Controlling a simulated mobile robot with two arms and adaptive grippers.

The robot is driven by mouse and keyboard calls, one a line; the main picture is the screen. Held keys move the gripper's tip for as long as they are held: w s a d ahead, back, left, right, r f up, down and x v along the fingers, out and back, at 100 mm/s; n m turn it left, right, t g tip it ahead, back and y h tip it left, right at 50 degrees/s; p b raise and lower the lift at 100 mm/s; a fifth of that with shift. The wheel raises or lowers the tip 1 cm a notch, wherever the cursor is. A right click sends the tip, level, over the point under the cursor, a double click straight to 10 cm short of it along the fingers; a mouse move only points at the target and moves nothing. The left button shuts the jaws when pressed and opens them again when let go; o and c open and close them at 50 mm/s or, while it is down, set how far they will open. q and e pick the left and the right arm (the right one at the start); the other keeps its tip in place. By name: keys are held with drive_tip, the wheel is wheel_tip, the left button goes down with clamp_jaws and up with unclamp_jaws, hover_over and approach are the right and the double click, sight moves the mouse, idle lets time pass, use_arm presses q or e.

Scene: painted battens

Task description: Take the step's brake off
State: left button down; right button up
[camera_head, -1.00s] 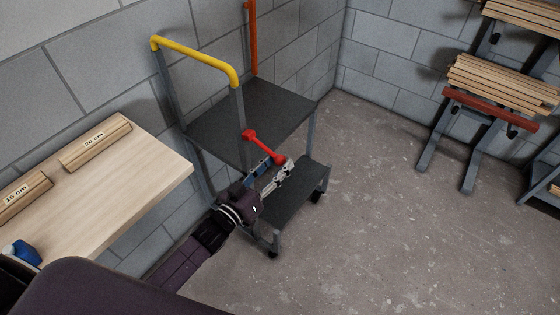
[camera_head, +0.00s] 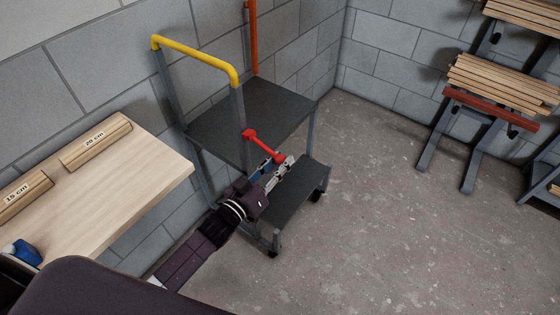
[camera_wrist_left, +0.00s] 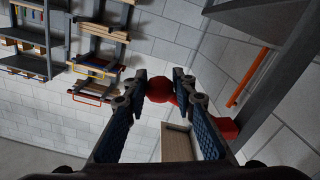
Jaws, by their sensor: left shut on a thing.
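The step (camera_head: 258,112) is a grey two-level frame with dark treads and a yellow handrail (camera_head: 198,58). Its red brake lever (camera_head: 262,146) runs from a red block at the upper tread's edge down to the right, ending in a round knob. My left gripper (camera_head: 276,162) is shut on this knob, above the lower tread (camera_head: 292,198). In the left wrist view the red knob (camera_wrist_left: 160,90) sits between the fingertips, and the red block (camera_wrist_left: 228,128) shows behind the right finger. My right gripper is in neither view.
A pale wooden table (camera_head: 120,190) at the left bears labelled wood blocks and a blue object (camera_head: 22,253). An orange upright bar (camera_head: 252,40) stands by the wall. Racks of battens (camera_head: 505,84) stand at the right. The concrete floor (camera_head: 390,230) between is clear.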

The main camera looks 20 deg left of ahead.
sight(267, 149)
use_arm(q)
drive_tip(key=shift+r, duration=0.2)
drive_tip(key=shift+d+r+n+p, duration=0.15)
drive_tip(key=shift+r+n+p, duration=0.45)
drive_tip(key=shift+r+p, duration=0.4)
wheel_tip(267, 149, up, 4)
drive_tip(key=n+p, duration=0.3)
drive_tip(key=p, duration=0.1)
drive_tip(key=shift+d+f, duration=0.1)
drive_tip(key=shift+f, duration=0.1)
drive_tip(key=r+n+p, duration=0.1)
drive_tip(key=a+r+n+p, duration=0.1)
drive_tip(key=n, duration=0.1)
drive_tip(key=r+n+p, duration=0.1)
drive_tip(key=r, duration=0.1)
drive_tip(key=shift+w+a+r+n, duration=0.15)
drive_tip(key=shift+w+n, duration=0.1)
drive_tip(key=shift+n, duration=0.15)
drive_tip(key=shift+w+a+r+n+p, duration=0.3)
drive_tip(key=shift+a+r+n, duration=0.5)
drive_tip(key=shift+n, duration=0.45)
drive_tip(key=shift+w+a+r+n+p, duration=0.25)
drive_tip(key=shift+a+r+n, duration=0.55)
drive_tip(key=shift+n, duration=0.45)
drive_tip(key=shift+r, duration=0.15)
drive_tip(key=c, duration=1.7)
unclamp_jaws()
drive_tip(key=shift+o, duration=0.4)
